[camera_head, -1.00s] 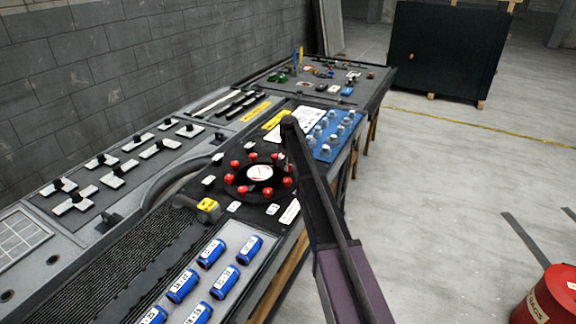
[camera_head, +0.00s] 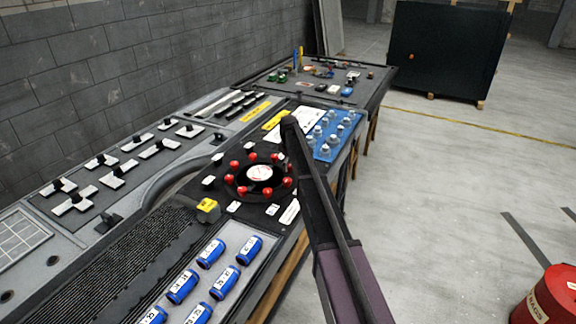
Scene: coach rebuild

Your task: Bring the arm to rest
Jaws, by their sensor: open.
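My arm (camera_head: 330,225) rises from the bottom edge, right of centre, and slants up and left to a dark rounded end (camera_head: 289,122) over the long bench. I cannot make out any gripper fingers at that end or elsewhere in the view. The arm covers part of the bench's right edge. It cannot be told whether the arm touches anything there.
The long bench (camera_head: 150,235) carries a round black fixture with red knobs (camera_head: 259,173), blue cylinders (camera_head: 224,280), a yellow block (camera_head: 208,205) and a blue tray (camera_head: 325,150). A red drum (camera_head: 550,298) stands lower right, a dark crate (camera_head: 447,50) behind. Floor (camera_head: 440,200) between is clear.

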